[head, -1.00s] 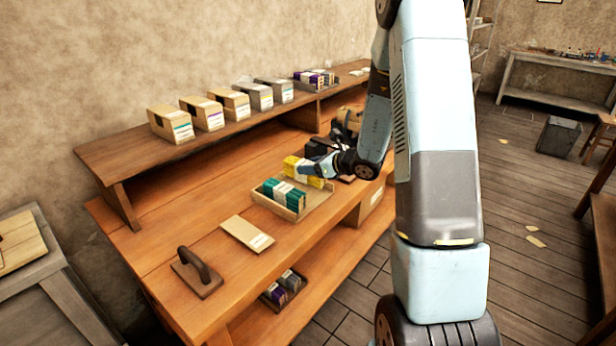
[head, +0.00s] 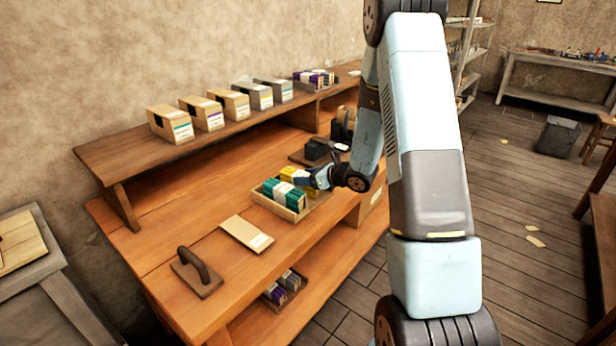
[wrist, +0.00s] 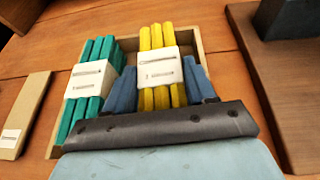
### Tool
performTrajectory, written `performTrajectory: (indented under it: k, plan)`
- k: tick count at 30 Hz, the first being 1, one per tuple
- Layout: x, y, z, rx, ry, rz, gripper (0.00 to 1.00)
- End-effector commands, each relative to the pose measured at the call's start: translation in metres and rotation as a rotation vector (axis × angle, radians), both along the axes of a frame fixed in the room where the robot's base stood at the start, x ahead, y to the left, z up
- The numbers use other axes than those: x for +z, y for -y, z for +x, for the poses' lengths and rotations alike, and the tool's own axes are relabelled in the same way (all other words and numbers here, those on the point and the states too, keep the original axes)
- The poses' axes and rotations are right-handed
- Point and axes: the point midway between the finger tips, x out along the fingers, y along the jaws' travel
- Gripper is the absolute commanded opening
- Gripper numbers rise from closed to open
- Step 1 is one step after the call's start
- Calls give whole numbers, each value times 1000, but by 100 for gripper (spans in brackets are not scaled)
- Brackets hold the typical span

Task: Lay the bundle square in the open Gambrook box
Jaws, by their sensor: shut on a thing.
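The open tan box (head: 281,211) stands on the bench, and its wall also shows in the wrist view (wrist: 200,47). A teal bundle (head: 276,194) with a white paper band lies in its left side, also seen in the wrist view (wrist: 76,115). My gripper (head: 303,179) is shut on a yellow bundle (wrist: 157,38) with a white band, its blue fingers on either side. The yellow bundle is over the box's right part, roughly parallel to the teal one. I cannot tell whether it touches the floor. My gripper hides its near end.
A flat tan labelled piece (head: 246,233) lies left of the box. A handled block (head: 197,271) is farther left. A dark press-like device (head: 318,150) stands beyond the box. Several boxes (head: 205,112) line the raised shelf (head: 128,155) behind.

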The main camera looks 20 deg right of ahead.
Motion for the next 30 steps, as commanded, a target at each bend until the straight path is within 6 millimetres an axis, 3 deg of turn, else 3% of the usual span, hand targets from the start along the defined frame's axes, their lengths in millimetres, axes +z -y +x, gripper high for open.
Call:
performTrajectory:
  k: [8,20,30]
  plan:
    - [0,0,0,0,0,0,80]
    - [3,5,-4,-2,1,0,81]
    - [26,43,-48,-5,2,-1,81]
